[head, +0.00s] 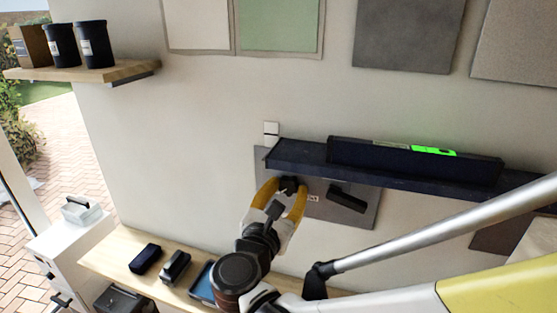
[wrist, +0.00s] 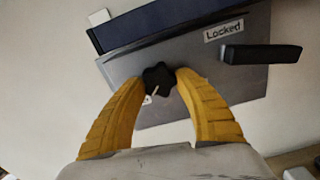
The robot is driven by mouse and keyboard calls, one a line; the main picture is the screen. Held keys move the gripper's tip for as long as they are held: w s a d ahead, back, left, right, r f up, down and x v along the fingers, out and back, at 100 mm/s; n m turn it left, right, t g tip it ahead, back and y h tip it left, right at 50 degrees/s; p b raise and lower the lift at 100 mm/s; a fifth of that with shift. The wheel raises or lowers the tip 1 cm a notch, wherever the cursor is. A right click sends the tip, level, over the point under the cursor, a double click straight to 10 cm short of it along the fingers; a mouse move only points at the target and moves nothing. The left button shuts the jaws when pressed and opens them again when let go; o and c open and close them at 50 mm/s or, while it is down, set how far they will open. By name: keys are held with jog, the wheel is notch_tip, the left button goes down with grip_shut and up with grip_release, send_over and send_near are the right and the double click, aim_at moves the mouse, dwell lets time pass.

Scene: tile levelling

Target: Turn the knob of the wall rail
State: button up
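A black lobed knob (wrist: 159,76) with a white pointer line sits on a grey wall plate (wrist: 250,85) below the dark wall rail (wrist: 165,20). My gripper (wrist: 161,74) has its two yellow fingers on either side of the knob. The fingertips appear to touch it, with no clear gap. In the head view the knob (head: 289,185) is between the fingertips, at the plate's left part. A "Locked" label (wrist: 223,31) is on the plate, beside a black lever handle (wrist: 262,53). Another small label by the knob is mostly hidden by the left finger.
A wooden bench (head: 115,250) below holds black tools and a blue tray. A shelf (head: 120,70) with black tubs is at upper left. Sample panels hang above.

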jog(key=c, duration=0.4)
jog(key=m+b, duration=0.1)
jog(key=m, duration=0.3)
jog(key=shift+a+m, duration=0.1)
jog(key=shift+m, duration=0.3)
jog(key=o, duration=1.2)
